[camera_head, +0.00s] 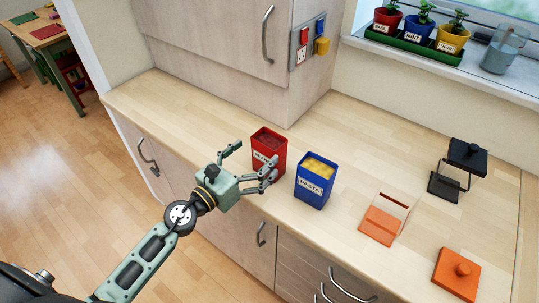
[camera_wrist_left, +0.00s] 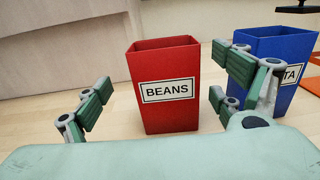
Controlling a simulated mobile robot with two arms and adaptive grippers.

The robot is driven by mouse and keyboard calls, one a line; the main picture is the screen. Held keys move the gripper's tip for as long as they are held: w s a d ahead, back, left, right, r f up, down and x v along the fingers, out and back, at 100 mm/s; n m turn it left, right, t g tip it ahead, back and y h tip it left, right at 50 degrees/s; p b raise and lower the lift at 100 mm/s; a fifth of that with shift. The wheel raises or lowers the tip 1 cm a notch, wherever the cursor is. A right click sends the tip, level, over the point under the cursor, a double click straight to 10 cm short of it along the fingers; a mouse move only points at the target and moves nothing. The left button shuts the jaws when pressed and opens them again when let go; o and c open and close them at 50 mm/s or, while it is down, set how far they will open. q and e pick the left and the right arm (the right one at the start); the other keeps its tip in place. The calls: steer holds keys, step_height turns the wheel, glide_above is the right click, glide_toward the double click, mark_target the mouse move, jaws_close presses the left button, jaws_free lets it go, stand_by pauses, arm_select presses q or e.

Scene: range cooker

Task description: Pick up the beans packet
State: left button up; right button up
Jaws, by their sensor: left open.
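The beans packet is a red open-topped box (camera_head: 268,148) with a white label, standing upright on the wooden counter. In the left wrist view the red box (camera_wrist_left: 165,107) reads BEANS and stands ahead, between the two sets of fingers. My left gripper (camera_head: 250,164) is open and empty, just in front of the red box. One finger hides part of its label in the head view. In the left wrist view the fingers (camera_wrist_left: 150,108) show at either side; the right finger is close to a blue box. I cannot tell whether any finger touches the red box. My right gripper is not in view.
A blue PASTA box (camera_head: 313,185) stands right beside the red one, with a small gap. An orange holder (camera_head: 380,226), an orange lid (camera_head: 456,274) and a black-lidded container (camera_head: 464,160) stand further right. A cabinet (camera_head: 222,50) rises behind. The counter's left end is clear.

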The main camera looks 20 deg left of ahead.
mark_target(266, 143)
arm_select(q)
steer(key=x, duration=0.2)
steer(key=p+x, duration=0.1)
steer(key=x, duration=0.2)
steer(key=shift+w+d+f, duration=0.1)
steer(key=shift+d+f, duration=0.1)
steer(key=shift+d, duration=0.25)
steer(key=shift+a, duration=0.1)
steer(key=shift+c, duration=0.2)
steer(key=shift+c, duration=0.9)
steer(key=c, duration=1.3)
steer(key=shift+r, duration=0.1)
steer(key=shift+c, duration=0.5)
